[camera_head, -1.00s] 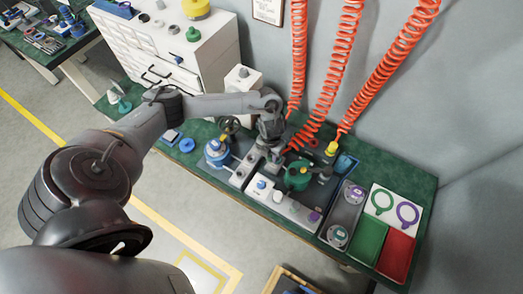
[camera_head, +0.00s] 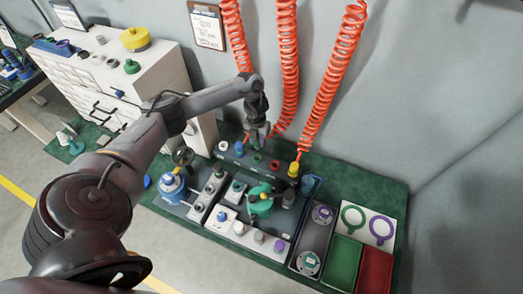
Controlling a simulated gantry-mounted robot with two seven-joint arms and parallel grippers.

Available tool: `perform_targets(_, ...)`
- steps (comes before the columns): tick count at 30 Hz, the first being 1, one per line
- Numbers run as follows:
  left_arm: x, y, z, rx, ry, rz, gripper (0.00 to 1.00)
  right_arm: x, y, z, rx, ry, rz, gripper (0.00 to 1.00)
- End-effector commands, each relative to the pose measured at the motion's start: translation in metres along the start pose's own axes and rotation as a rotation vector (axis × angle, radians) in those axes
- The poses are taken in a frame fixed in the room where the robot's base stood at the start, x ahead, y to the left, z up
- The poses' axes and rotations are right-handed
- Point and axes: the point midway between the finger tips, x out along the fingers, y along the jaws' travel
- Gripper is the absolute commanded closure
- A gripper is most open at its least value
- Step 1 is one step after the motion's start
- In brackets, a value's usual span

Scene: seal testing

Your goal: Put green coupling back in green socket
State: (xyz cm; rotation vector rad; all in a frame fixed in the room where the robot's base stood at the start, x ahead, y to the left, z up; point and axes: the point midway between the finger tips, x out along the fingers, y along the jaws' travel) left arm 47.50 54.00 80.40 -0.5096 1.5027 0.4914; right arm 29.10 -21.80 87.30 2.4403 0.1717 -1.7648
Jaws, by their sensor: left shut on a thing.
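My left gripper (camera_head: 256,138) is over the back strip of the bench and points down. It is shut, and the small thing between its fingers is mostly hidden; I cannot make out its colour. The middle orange coiled hose (camera_head: 287,80) runs down to beside the gripper. A small green ring, likely the green socket (camera_head: 256,158), shows on the dark back strip just below the fingertips, apart from them. A red socket (camera_head: 273,164) is to its right and a blue one (camera_head: 239,149) to its left. My right gripper is not in view.
A yellow coupling (camera_head: 293,170) stands at the strip's right end under the right hose (camera_head: 335,75). A green pot-like device (camera_head: 261,203) and a blue one (camera_head: 172,187) stand in front. Green (camera_head: 344,262) and red (camera_head: 375,270) trays are at right. A white cabinet (camera_head: 85,75) stands at left.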

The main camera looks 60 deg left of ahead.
Motion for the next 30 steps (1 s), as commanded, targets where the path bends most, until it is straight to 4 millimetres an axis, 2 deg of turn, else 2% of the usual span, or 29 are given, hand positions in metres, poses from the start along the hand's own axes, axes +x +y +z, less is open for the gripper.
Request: perform_targets(30, 0.053, -0.001, 0.001, 0.001, 0.000, 0.002, 0.96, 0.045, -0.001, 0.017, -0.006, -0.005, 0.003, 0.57)
